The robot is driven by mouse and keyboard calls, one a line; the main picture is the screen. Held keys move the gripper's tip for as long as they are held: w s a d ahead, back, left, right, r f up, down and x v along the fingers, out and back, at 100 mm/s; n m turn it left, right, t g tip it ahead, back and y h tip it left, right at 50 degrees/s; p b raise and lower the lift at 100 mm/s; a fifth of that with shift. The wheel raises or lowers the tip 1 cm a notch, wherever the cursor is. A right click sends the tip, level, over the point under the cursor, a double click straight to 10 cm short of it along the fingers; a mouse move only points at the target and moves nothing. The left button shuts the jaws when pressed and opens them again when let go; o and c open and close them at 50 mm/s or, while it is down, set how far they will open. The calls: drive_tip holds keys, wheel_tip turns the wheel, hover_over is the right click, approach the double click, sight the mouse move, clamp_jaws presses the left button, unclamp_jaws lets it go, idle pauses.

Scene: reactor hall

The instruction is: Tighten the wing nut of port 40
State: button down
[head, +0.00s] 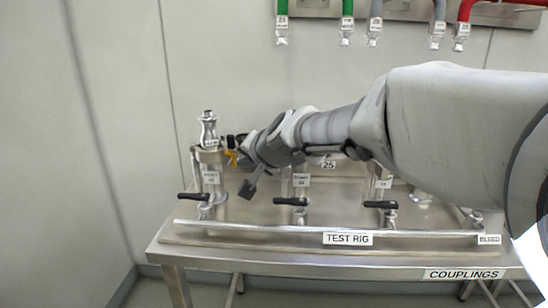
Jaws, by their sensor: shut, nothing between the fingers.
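The left port (211,182) on the test rig is an upright metal post with a small label too blurred to read for certain; I cannot confirm that it is port 40. A metal coupling (208,130) stands upright on top of it. A small yellow-orange piece (231,157) sits at the port's right side, just below my fingertips; it may be the wing nut, but its shape is unclear. My gripper (236,141) is shut and empty, reaching in from the right beside the top of this port. I cannot tell whether it touches the port.
Two more ports, a middle one (301,183) and a right one (380,185), stand along the rig, partly behind my arm. Black-handled valves (290,201) are in front, above a rail (300,229). Coloured hoses (282,22) hang on the wall behind. The left side is free.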

drive_tip(key=shift+f, duration=0.25)
drive_tip(key=shift+a+f+b, duration=0.2)
drive_tip(key=shift+f+b, duration=0.35)
drive_tip(key=shift+b, duration=0.5)
drive_tip(key=shift+a+f, duration=0.1)
drive_tip(key=shift+f, duration=0.05)
drive_tip(key=shift+a, duration=0.15)
idle(0.7)
